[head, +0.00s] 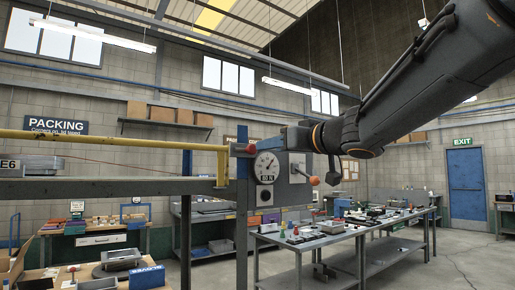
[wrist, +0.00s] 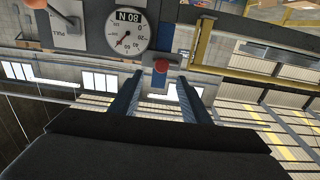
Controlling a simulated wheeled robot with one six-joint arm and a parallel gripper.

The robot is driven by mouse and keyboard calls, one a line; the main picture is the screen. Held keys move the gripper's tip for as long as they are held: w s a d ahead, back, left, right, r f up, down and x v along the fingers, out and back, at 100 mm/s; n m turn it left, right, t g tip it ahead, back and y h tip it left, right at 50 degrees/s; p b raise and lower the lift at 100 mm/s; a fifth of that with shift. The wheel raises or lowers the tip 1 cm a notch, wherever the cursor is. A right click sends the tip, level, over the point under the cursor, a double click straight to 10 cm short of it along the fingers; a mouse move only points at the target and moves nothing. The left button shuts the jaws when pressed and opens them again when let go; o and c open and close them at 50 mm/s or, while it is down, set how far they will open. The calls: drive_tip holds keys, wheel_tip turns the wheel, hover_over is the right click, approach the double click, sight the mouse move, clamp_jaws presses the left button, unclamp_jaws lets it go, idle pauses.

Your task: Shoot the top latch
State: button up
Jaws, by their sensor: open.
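The top latch shows as a red knob (head: 250,148) at the top of a blue post, beside the end of the yellow rail. In the wrist view the red knob (wrist: 161,66) stands on a grey mount, just beyond the gap between my fingertips. My gripper (wrist: 160,79) is open and empty, with one blue finger to each side of the knob's line. In the head view my gripper (head: 270,143) reaches in from the right at about the knob's height. I cannot tell whether the fingertips overlap the knob in depth. The bolt itself is not clearly visible.
A gauge panel with a round dial (head: 266,167) sits just right of the post, close under my gripper. A lever with an orange knob (head: 314,180) juts out to its right. The yellow rail (head: 110,139) runs left above a grey shelf. A cluttered workbench (head: 315,243) stands behind.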

sight(253, 148)
drive_tip(key=shift+p+x, duration=0.45)
drive_tip(key=shift+x, duration=3.45)
drive_tip(key=shift+s+a+r, duration=0.1)
drive_tip(key=shift+a+r, duration=0.05)
clamp_jaws()
drive_tip(key=shift+a, duration=0.1)
